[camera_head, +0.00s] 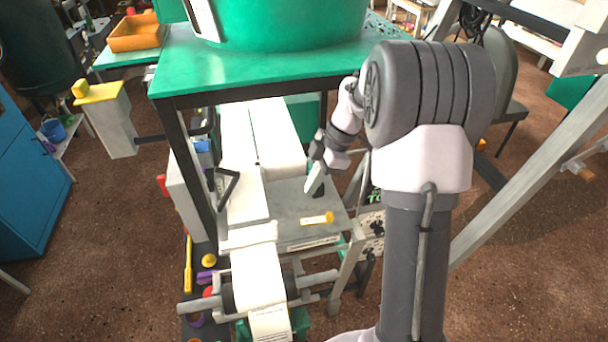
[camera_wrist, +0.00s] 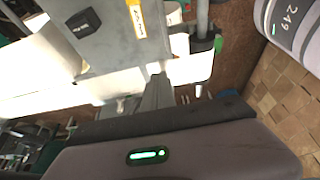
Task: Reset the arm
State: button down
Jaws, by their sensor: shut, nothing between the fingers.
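My gripper (camera_head: 318,180) is in the head view, just above the grey metal plate of the paper machine (camera_head: 285,205), to the right of the white paper strips. Its fingers are together with nothing between them. In the wrist view the closed fingers (camera_wrist: 158,92) point toward the edge of the grey plate (camera_wrist: 115,50). My arm rises on the right of the head view and bends down to the machine under the green table. I cannot tell whether the fingertips touch the plate.
A green-topped table (camera_head: 260,65) bearing a large green tub (camera_head: 290,20) stands over the machine, close to my arm. A paper roll (camera_head: 258,275) sits on a bar at the front. A yellow label (camera_head: 316,219) lies on the plate. Brown floor (camera_head: 120,230) is open at left.

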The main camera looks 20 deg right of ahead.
jog(key=s+a+r+m+t+h+b, duration=0.2)
jog(key=s+a+r+m+b, duration=0.2)
jog(key=s+a+m+b, duration=0.6)
jog(key=s+a+f+m+t+b, duration=0.1)
jog(key=s+a+f+m, duration=0.1)
jog(key=s+m, duration=0.3)
jog(key=s+a+f+m+t+b, duration=0.1)
jog(key=s+a+m+b, duration=0.1)
jog(key=s+a+m, duration=0.2)
jog(key=s+m, duration=0.1)
jog(key=s, duration=0.2)
jog(key=shift+s+f+t+b, duration=0.3)
jog(key=shift+s+f+t, duration=0.05)
jog(key=shift+s+t, duration=0.05)
jog(key=shift+a, duration=0.15)
